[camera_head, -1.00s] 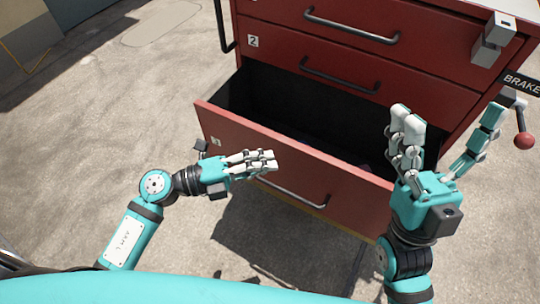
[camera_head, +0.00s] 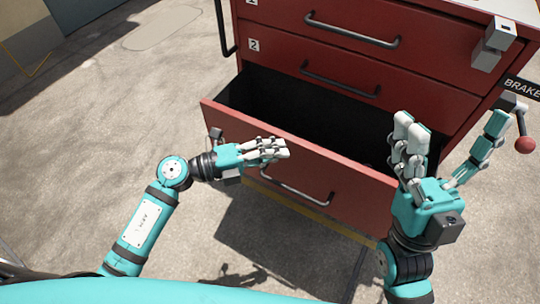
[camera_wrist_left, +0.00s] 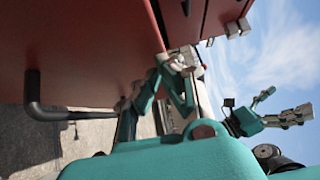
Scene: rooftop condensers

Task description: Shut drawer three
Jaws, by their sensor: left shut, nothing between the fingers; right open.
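Drawer three (camera_head: 235,125) is the lowest drawer of the red cabinet in the head view. It is pulled out, and its dark inside shows. Its front carries a grey bar handle (camera_head: 290,187). My left gripper (camera_head: 285,149) is shut and empty, held close to the drawer front above the handle; I cannot tell whether it touches. In the left wrist view, the red drawer front (camera_wrist_left: 80,50) fills the upper left, with a dark handle (camera_wrist_left: 45,112) near it. My right gripper (camera_head: 450,150) is open and empty at the drawer's right end, hiding part of it.
Drawer two (camera_head: 320,65) and drawer one (camera_head: 365,20) above look closed. A brake lever with a red knob (camera_head: 525,145) and a grey latch block (camera_head: 492,42) sit at the cabinet's right side. Concrete floor (camera_head: 100,110) on the left is clear.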

